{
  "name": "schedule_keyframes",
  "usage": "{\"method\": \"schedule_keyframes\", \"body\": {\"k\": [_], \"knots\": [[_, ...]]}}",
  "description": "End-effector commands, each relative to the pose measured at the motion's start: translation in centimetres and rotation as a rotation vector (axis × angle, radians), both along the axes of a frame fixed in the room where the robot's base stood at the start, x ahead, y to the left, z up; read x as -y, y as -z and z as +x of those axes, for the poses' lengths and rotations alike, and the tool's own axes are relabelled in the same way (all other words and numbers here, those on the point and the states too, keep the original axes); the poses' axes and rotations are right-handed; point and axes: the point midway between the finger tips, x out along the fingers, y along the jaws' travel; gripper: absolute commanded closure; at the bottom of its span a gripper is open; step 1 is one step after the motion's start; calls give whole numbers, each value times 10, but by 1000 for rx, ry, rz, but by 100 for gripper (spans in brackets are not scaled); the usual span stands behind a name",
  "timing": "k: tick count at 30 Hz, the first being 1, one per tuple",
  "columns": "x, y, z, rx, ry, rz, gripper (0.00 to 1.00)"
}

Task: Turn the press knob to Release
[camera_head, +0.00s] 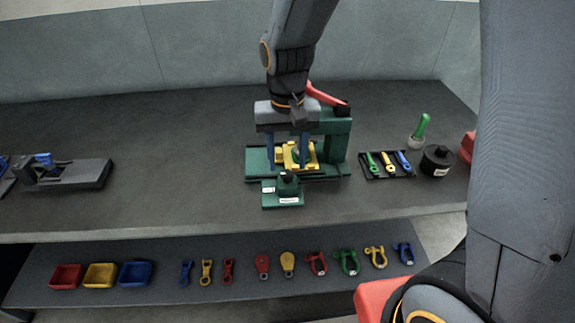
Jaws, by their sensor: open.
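The green press (336,140) stands on the dark worktop near the middle, with a red lever (328,96) at its top. A small dark knob (287,177) sits on the low green block at the press's front. White labels lie beside and in front of the knob; their words are too small to read, so its setting cannot be told. My gripper (288,165) points down over the press, behind the knob in the picture. Its two blue fingers are apart, on either side of a yellow part (303,163) of the press. Contact with that part cannot be told.
A black tray (405,173) with coloured tools, a green-handled tool (421,128) and a black cylinder (437,160) stand right. A dark fixture (85,175) is at left. Coloured bins (100,275) and shackles line the lower shelf.

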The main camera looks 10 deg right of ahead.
Motion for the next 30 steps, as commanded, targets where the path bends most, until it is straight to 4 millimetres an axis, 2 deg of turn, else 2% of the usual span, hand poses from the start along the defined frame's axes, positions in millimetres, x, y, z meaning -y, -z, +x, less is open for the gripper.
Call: {"method": "schedule_keyframes", "body": {"k": [3, 7, 19, 26, 30], "knots": [[0, 15, -1, -3, 0, -1, 54], [0, 27, -1, -1, 0, 0, 54], [0, 33, 0, 1, 0, 0, 54], [0, 32, 0, 1, 0, 0, 93], [0, 32, 0, 1, -3, 0, 95]]}}
